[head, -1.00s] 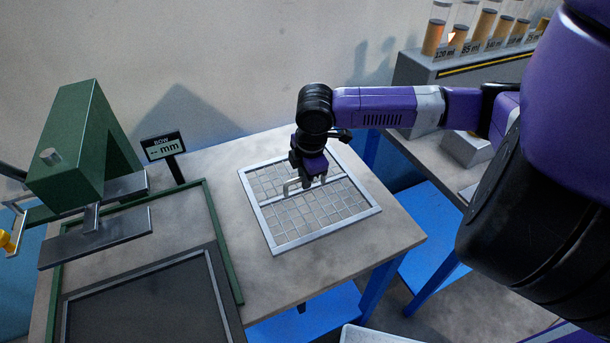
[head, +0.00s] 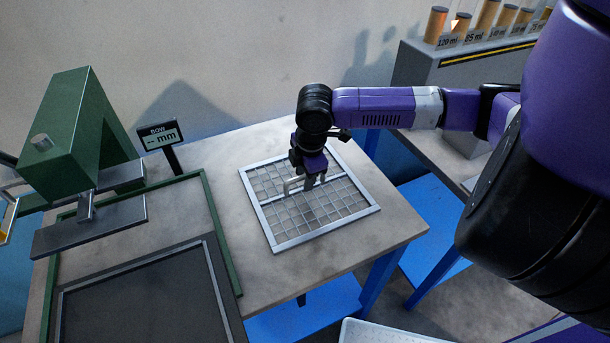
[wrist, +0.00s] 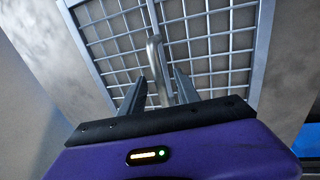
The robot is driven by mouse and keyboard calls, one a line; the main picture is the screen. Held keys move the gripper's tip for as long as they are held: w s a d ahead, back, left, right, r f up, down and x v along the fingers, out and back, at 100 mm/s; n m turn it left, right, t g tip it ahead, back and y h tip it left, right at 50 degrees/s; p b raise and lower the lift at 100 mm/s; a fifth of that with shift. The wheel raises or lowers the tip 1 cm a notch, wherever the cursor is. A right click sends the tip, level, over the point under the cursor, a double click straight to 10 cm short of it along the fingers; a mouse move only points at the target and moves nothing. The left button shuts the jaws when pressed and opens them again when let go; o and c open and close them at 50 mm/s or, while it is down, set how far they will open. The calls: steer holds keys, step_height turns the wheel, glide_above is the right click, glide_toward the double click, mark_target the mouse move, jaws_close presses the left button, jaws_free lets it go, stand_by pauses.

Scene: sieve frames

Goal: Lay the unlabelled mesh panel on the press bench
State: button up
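The mesh panel (head: 330,232) is a square light-grey frame with a wire grid and an upright loop handle (head: 291,185); no label shows on it. It appears to lie flat on the right part of the grey press bench (head: 330,264). My gripper (head: 311,184) is over the panel's middle, at the handle. In the wrist view my gripper's fingers (wrist: 160,88) stand either side of the handle (wrist: 155,58), with visible gaps, so they look open. The mesh panel (wrist: 215,50) fills the wrist view beyond them. The lower finger contact is partly hidden.
A green press (head: 75,135) stands on the bench's left, behind a dark framed plate (head: 140,300). A small display (head: 160,136) reads "BOW -- mm". A rack of labelled tubes (head: 460,60) is at the back right. Bare bench lies in front of the panel.

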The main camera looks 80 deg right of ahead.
step_height(320, 180, up, 8)
steer(key=s+a, duration=0.1)
steer(key=shift+f+b, duration=0.2)
steer(key=shift+b, duration=0.15)
steer(key=shift+a, duration=0.1)
stand_by(0.7)
